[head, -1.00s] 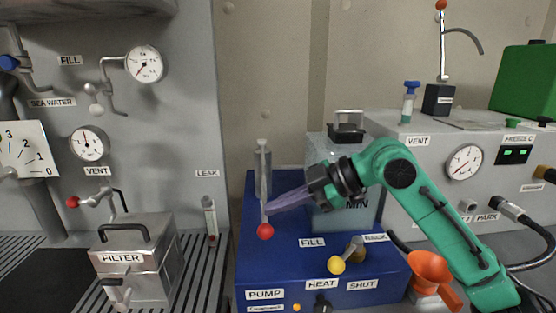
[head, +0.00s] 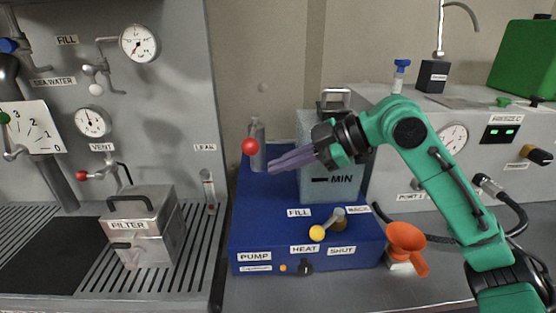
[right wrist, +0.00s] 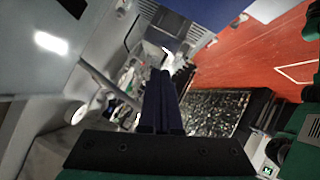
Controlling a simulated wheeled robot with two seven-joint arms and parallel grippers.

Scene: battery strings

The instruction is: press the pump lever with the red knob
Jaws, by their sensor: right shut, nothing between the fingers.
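The pump lever's red knob (head: 250,146) stands raised, in front of the upper part of a grey metal cylinder (head: 258,150) on the blue pump box (head: 262,235). My right gripper (head: 272,167) reaches in from the right with its purple fingers together and empty. Its fingertips are a little below and right of the knob, and look apart from it. The right wrist view shows the same fingers (right wrist: 161,90) closed together; I cannot make out the knob there. My left gripper is not in view.
A clear tank marked MIN (head: 335,180) stands behind my right gripper. A yellow-knobbed valve (head: 317,232) is on the box front. An orange funnel (head: 405,238) is at right, and a metal FILTER box (head: 140,230) sits on the slatted tray at left.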

